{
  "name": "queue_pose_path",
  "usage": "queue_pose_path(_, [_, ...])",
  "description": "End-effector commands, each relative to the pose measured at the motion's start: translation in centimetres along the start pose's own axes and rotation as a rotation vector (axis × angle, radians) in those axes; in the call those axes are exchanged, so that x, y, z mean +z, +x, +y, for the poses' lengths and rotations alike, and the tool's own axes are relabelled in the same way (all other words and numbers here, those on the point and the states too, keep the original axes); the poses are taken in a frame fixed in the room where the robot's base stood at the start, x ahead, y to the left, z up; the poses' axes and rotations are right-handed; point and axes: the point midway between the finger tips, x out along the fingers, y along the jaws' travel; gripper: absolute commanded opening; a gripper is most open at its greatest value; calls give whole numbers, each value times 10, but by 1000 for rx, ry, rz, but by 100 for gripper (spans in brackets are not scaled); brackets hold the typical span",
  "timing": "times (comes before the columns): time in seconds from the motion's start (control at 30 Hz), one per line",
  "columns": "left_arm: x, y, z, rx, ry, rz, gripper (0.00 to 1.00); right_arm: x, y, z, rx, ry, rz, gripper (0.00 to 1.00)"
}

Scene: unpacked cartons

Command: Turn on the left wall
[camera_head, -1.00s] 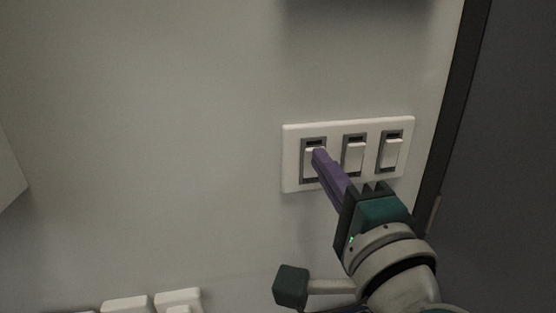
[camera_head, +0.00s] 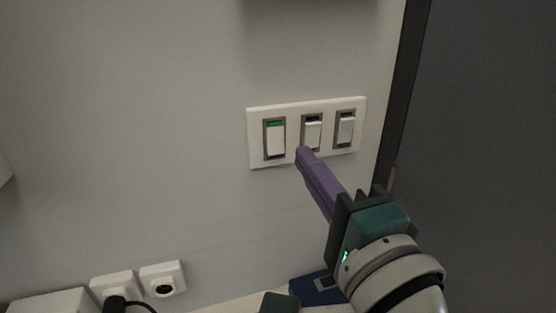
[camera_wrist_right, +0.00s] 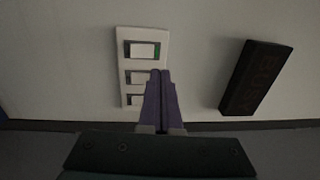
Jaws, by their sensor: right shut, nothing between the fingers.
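A white switch plate (camera_head: 256,125) with three rocker switches is on the wall. The left switch (camera_head: 276,141) shows a green strip at its top; the middle switch (camera_head: 312,134) and right switch (camera_head: 345,130) show dark gaps there. My right gripper (camera_head: 302,155) has its purple fingers shut and empty. In the head view its tip lies between the left and middle switches, near the plate's lower part; I cannot tell if it touches. The right wrist view shows the fingers (camera_wrist_right: 160,74) beside the plate (camera_wrist_right: 120,60) and the left switch (camera_wrist_right: 143,50) with its green strip.
A dark door or panel (camera_head: 490,150) stands right. A dark block (camera_wrist_right: 254,77) is on the wall in the wrist view. A blue item (camera_head: 314,289) lies below.

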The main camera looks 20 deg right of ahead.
Motion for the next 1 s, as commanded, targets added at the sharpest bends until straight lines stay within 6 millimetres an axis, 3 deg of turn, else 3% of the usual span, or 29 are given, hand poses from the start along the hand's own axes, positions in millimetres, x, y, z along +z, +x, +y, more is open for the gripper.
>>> queue_pose_path(0.1, [-1,2,0,0,-2,5,50,0,-24,-2,3,-1,-1,0])
queue_pose_path(0.3, [0,5,2,5,-8,5,50,0,-46,-8,2,-2,-2,0])
queue_pose_path(0.8, [0,5,2,7,-10,6,50,2,-51,-10,4,-14,-14,0])
queue_pose_path(1.0, [0,5,2,4,-8,5,50,37,-58,-2,91,-274,-250,0])
